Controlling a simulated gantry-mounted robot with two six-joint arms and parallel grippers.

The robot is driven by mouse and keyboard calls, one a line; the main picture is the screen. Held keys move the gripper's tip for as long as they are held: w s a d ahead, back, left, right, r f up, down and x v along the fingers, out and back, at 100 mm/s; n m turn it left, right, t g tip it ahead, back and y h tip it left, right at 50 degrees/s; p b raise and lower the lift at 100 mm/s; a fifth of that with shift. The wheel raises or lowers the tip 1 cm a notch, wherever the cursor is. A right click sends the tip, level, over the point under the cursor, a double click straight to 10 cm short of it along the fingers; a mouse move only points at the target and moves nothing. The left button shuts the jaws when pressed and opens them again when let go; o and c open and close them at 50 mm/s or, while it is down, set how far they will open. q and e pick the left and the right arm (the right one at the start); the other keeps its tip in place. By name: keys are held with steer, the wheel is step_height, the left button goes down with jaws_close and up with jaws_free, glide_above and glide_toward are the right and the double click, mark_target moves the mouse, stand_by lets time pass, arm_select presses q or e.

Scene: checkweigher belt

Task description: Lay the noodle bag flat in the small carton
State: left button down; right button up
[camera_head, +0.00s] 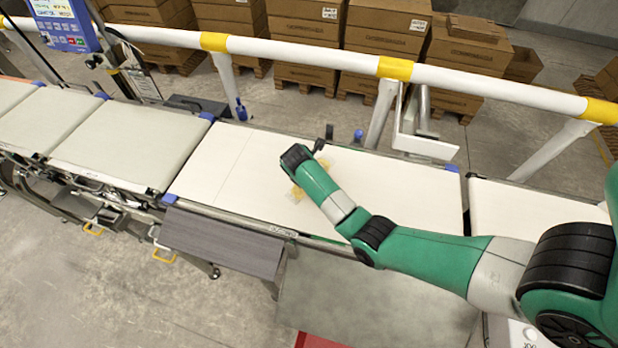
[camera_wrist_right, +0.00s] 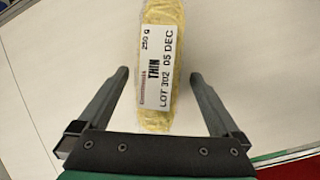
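That gripper is open, with one finger on each side of the bag's near part and a gap on both sides. In the head view the bag (camera_head: 297,193) shows only as yellowish patches, mostly hidden under my right arm. My left gripper is not in view. I cannot make out a small carton in either view.
The belt (camera_head: 400,190) is clear to the right of the bag, as is its left part. A white and yellow rail (camera_head: 300,55) runs behind it. A grey side plate (camera_head: 222,241) sits in front. Stacked brown boxes (camera_head: 385,40) stand on pallets beyond the rail.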

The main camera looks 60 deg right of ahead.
steer(key=shift+r, duration=0.4)
steer(key=p+v, duration=0.4)
steer(key=v, duration=0.7)
steer(key=shift+a+r, duration=0.15)
steer(key=shift+r, duration=0.05)
